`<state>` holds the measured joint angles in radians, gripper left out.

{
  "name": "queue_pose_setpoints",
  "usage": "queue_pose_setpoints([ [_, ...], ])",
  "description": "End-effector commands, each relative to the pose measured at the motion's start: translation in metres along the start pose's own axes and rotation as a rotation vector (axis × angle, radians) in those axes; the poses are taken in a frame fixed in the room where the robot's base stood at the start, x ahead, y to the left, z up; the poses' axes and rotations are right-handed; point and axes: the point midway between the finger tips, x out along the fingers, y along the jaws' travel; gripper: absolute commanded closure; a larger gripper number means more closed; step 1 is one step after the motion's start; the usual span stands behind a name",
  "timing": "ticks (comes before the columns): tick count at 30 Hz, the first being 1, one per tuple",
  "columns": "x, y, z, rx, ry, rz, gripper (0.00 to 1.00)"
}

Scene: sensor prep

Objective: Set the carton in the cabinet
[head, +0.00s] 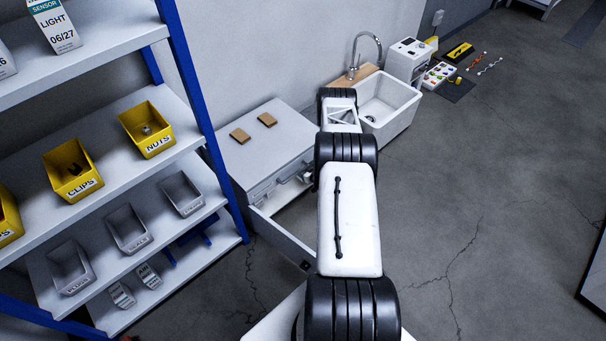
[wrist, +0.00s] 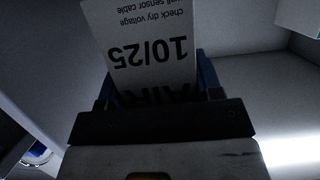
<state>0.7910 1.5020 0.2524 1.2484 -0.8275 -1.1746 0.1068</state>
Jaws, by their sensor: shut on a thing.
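A white carton (wrist: 140,35) with black print, "10/25" and part of "AIR", is upside down in the wrist view. My gripper (wrist: 157,88) is shut on it, with blue fingers at its two sides. The carton is tilted a little, and its lower part is hidden behind the gripper. Pale panels in shadow surround it; I cannot tell whether it touches one. In the head view, the low white cabinet (head: 272,143) stands against the wall with its front standing open (head: 283,236). My arm hides my gripper and the carton there.
A blue-posted shelf rack (head: 190,85) with yellow bins (head: 147,130) and grey bins stands left of the cabinet. Two brown blocks (head: 240,135) lie on the cabinet top. A sink (head: 385,100) is just beyond. Open floor (head: 480,200) lies to the right.

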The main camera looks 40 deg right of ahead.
Motion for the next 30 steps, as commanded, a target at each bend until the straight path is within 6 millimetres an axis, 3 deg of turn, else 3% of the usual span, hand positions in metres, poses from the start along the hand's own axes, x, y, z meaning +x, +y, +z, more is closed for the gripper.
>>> queue_pose_setpoints([
  [3, 0.007, 0.005, -0.001, -0.001, 0.001, 0.0, 0.67],
  [16, 0.015, 0.004, 0.028, -0.001, 0.0, 0.0, 0.67],
  [30, 0.016, 0.004, 0.032, -0.001, 0.0, 0.0, 0.67],
])
